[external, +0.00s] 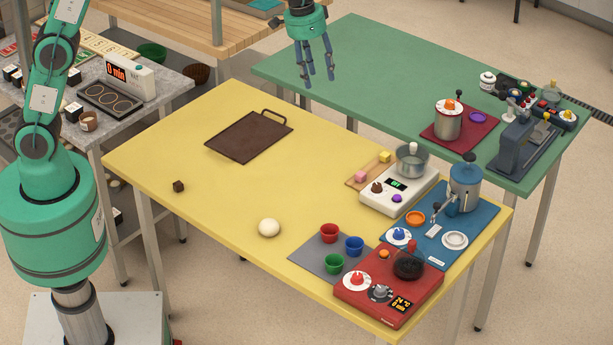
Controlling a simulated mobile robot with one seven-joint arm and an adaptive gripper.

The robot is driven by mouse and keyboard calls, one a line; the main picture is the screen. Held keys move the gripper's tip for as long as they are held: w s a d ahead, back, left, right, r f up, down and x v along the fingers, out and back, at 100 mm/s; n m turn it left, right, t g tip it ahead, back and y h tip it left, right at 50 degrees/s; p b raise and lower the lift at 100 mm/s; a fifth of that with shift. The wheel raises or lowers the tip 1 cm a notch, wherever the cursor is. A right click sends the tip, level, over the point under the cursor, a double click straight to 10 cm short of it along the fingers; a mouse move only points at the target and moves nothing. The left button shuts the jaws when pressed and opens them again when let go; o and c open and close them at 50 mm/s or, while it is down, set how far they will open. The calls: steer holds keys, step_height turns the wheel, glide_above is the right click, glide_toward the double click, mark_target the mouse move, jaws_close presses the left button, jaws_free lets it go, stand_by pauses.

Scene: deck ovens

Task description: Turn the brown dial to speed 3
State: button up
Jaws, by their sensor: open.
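The brown dial (377,187) is a small dark brown knob on the front left of a white machine (379,205) on the yellow table. A small green-lit display (396,184) sits beside the dial; its figure is too small to read surely. A purple knob (397,198) is to its right, and a metal bowl (411,160) stands at the machine's back. The dial's setting cannot be made out. My gripper (319,80) is open and empty, fingers pointing down, high up and well away from the dial, toward the upper middle of the view.
A wooden board (358,180) with a pink and a yellow block touches the machine's left side. A blue mat (470,238) with a blue-grey machine (464,188) lies to the right. A red hotplate (365,302) and coloured cups stand in front. The yellow table's middle is largely clear.

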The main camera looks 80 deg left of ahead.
steer(key=w+a+f+g+p, duration=0.1)
steer(key=w+a+f, duration=0.1)
steer(key=w+f, duration=0.95)
steer(key=n+g+p, duration=0.1)
steer(key=n, duration=0.1)
glide_above(377, 184)
step_height(377, 184, down, 15)
steer(key=shift+f, duration=0.2)
steer(key=shift+d+f, duration=0.1)
steer(key=shift+f, duration=0.05)
step_height(377, 184, down, 14)
steer(key=shift+r, duration=0.25)
jaws_close()
